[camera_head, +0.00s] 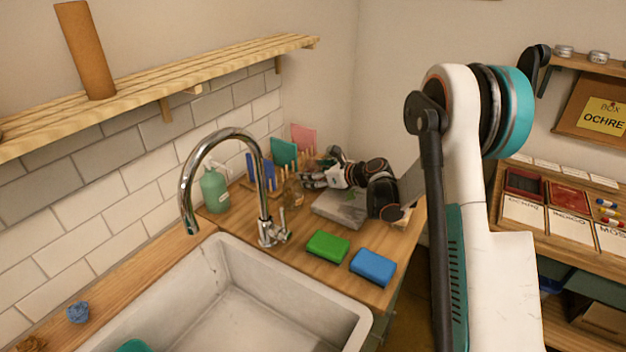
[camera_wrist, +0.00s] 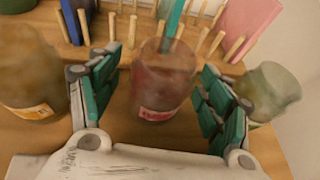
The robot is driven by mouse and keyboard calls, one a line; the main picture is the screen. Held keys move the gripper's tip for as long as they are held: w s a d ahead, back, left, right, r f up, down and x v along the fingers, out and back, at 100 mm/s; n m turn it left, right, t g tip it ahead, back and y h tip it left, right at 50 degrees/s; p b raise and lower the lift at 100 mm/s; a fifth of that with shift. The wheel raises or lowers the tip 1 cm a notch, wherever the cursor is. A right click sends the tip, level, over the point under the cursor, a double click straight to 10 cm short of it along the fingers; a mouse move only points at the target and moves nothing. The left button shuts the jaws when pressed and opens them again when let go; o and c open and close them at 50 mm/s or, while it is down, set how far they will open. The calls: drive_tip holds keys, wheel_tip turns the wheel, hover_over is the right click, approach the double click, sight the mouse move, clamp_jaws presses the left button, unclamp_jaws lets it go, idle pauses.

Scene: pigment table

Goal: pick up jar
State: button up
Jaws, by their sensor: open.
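My gripper (camera_wrist: 157,78) is open, one finger on each side of a reddish-brown jar in the wrist view. This jar (camera_wrist: 163,82) stands upright with a red label low on its front; I see no finger clearly touching it. A brown jar with a yellow-orange label (camera_wrist: 30,75) stands left of the left finger. A greenish jar (camera_wrist: 272,90) stands right of the right finger, partly hidden by it. In the head view my gripper (camera_head: 312,177) is low over the counter's far end, by a small brownish jar (camera_head: 292,193); the other jars are hard to make out there.
A wooden peg rack (camera_wrist: 130,32) with coloured boards stands close behind the jars. In the head view a grey slab (camera_head: 340,208) lies below my arm. Green (camera_head: 328,246) and blue (camera_head: 372,267) sponges, a tap (camera_head: 265,190), a sink (camera_head: 345,312) and a soap bottle (camera_head: 214,188) are nearby.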

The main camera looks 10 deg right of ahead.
drive_tip(key=shift+r, duration=0.1)
drive_tip(key=c, duration=1.2)
